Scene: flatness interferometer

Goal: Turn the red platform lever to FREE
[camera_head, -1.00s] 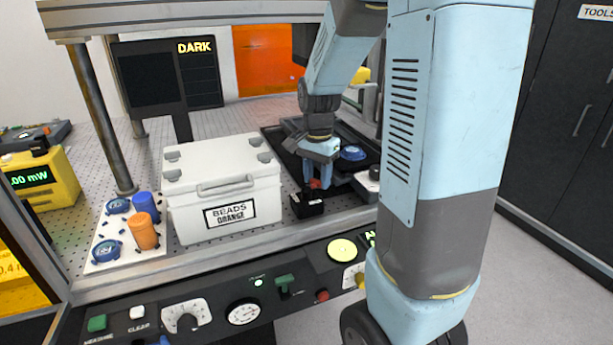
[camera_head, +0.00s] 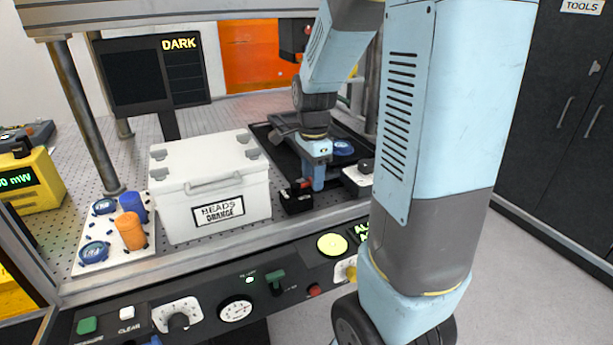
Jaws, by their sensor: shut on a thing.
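The red platform lever (camera_head: 303,184) shows as a small red piece on top of a small black block (camera_head: 296,201), right of the white beads box. My gripper (camera_head: 314,184) points down at it from above and is shut on it. The blue fingers hide much of the lever. I cannot read any FREE marking or the lever's exact angle.
The white box (camera_head: 190,210) labelled BEADS ORANGE stands close left of the block. A black tray (camera_head: 263,130) with a blue round part (camera_head: 343,147) lies behind. A pale block (camera_head: 357,182) stands to the right. The control panel (camera_head: 205,318) runs along the front.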

